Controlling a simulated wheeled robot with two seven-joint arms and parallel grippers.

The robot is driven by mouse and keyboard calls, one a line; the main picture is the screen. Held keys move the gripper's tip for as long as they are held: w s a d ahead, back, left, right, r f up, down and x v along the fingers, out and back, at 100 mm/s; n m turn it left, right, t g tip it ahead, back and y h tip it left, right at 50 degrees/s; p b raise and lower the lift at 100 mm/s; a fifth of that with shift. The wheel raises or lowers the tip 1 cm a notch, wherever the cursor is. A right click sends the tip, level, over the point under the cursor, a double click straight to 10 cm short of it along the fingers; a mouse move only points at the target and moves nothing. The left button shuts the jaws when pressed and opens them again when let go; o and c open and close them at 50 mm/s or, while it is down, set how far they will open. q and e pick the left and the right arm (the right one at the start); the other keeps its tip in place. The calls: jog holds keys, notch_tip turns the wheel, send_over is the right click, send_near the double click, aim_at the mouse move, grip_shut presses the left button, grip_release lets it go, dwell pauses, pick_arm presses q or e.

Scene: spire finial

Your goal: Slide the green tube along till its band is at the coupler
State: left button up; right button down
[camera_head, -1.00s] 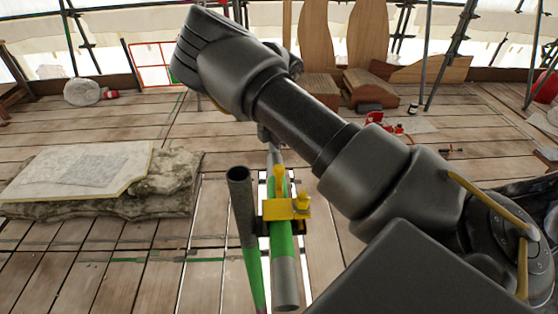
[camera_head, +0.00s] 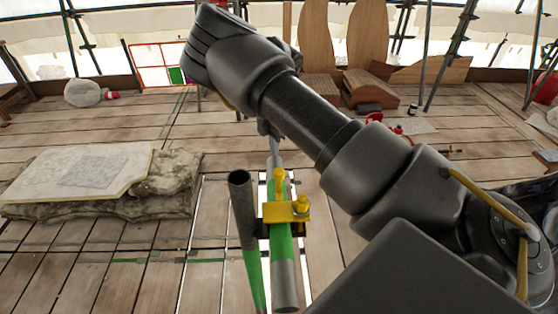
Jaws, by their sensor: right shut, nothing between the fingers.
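A grey tube with a green stretch (camera_head: 282,245) runs away from me through a yellow coupler (camera_head: 289,211). The coupler sits across the green stretch, with green showing on both sides of it. A second tube (camera_head: 243,205), dark grey above and green lower down, stands close on the left of the coupler. My right arm crosses the view from the lower right to the upper left. Most of my right gripper (camera_head: 267,128) is hidden behind that arm. Only a small grey part shows by the tube's far end, shut and empty; contact with the tube cannot be told. My left gripper is out of view.
A stone slab with a paper sheet (camera_head: 85,170) lies on the plank floor at left. Wooden panels (camera_head: 318,40), red items (camera_head: 398,129) and scaffold poles (camera_head: 453,52) stand at the back. The floor between slab and tubes is clear.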

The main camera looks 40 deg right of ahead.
notch_tip(320, 180, up, 6)
jog(key=p, duration=0.4)
dwell(0.3)
jog(key=shift+r, duration=0.1)
dwell(0.3)
